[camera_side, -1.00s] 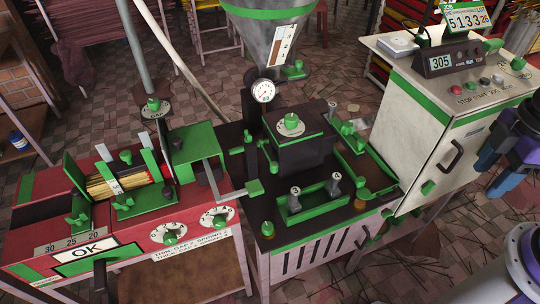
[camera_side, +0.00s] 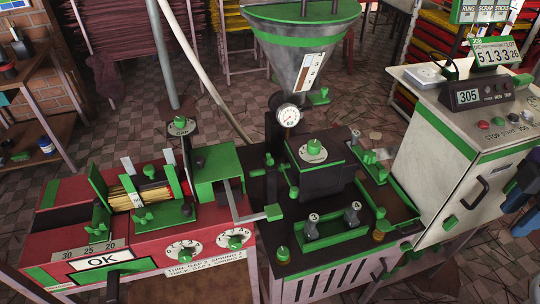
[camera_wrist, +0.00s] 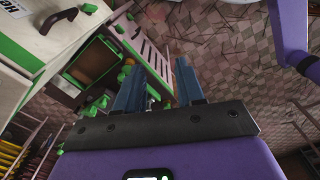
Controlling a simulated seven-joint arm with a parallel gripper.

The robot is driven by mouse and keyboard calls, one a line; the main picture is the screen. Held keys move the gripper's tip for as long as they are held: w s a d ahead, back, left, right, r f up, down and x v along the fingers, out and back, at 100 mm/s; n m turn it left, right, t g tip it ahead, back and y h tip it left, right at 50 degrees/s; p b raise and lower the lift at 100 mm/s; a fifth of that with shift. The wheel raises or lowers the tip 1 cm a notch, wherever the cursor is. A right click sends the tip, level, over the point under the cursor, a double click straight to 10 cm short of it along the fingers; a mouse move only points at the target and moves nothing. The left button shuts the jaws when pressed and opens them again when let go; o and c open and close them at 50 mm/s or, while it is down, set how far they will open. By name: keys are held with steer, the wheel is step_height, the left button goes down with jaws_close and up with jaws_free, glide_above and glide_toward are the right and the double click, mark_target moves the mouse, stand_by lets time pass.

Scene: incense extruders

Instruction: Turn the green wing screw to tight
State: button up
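Several green wing-shaped fittings show in the side view, and I cannot tell for sure which is the wing screw. One green wing fitting (camera_side: 145,217) is at the front of the stick holder on the red machine. Another green wing fitting (camera_side: 375,157) is on the dark extruder bench, right of the central block. My gripper (camera_wrist: 160,66) has its two blue fingers apart with nothing between them. In the side view only part of it shows at the right edge, beside the control cabinet and away from these fittings.
The pale control cabinet (camera_side: 445,160) stands between my gripper and the extruder bench (camera_side: 282,262). A steel hopper (camera_side: 300,65) and a pressure gauge (camera_side: 289,116) rise above the bench.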

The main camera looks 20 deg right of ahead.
steer(key=w+a+f+n+t+h, duration=0.25)
steer(key=w+n, duration=0.25)
steer(key=w, duration=0.4)
steer(key=n+t+y, duration=0.3)
steer(key=n+t, duration=0.8)
steer(key=n, duration=0.8)
glide_toward(270, 157)
steer(key=x, duration=0.8)
steer(key=shift+w+f, duration=0.1)
steer(key=shift+w, duration=0.3)
jaws_close()
